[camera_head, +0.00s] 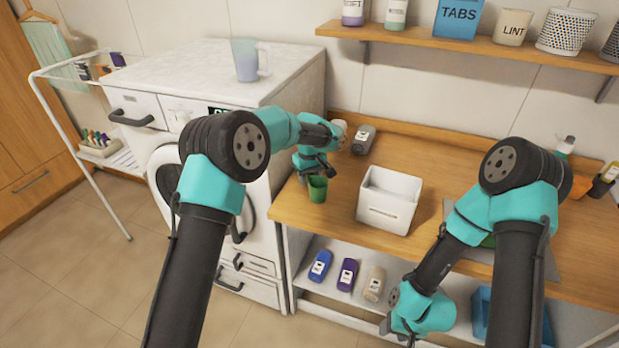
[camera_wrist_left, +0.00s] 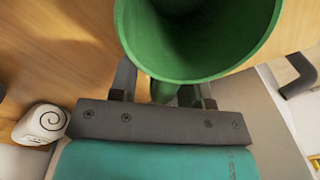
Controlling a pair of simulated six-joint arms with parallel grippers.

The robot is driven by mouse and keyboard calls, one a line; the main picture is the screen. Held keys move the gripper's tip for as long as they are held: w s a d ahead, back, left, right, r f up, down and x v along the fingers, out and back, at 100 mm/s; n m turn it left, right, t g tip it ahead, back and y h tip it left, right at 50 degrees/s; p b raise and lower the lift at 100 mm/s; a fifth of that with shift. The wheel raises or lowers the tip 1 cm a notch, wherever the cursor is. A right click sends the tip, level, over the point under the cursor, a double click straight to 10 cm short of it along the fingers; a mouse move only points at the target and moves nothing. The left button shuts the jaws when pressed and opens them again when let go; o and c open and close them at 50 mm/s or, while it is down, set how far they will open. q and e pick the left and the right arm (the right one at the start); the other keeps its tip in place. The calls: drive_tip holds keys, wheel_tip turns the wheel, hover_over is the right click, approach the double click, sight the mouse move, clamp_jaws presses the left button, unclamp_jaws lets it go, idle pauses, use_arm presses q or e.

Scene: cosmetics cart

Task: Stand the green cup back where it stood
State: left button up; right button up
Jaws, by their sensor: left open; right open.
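The green cup (camera_head: 317,189) appears upright at the front left part of the wooden counter, close to the washing machine. My left gripper (camera_head: 316,174) is open right at the cup. In the left wrist view the cup's wide green mouth (camera_wrist_left: 200,45) fills the top middle, and the open fingers (camera_wrist_left: 163,90) reach below its rim on both sides of a narrower green part. The rim hides the fingertips, so contact cannot be told. My right gripper (camera_head: 402,333) is low in front of the counter, apart from the cup, open with nothing visible in it.
A white bin (camera_head: 388,200) stands right of the cup. A grey bottle (camera_head: 363,140) is behind. The washing machine (camera_head: 215,75) with a jug (camera_head: 246,60) on top is left.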

use_arm(q)
wheel_tip(320, 180, up, 12)
drive_tip(key=shift+r, duration=0.15)
idle(0.4)
idle(1.7)
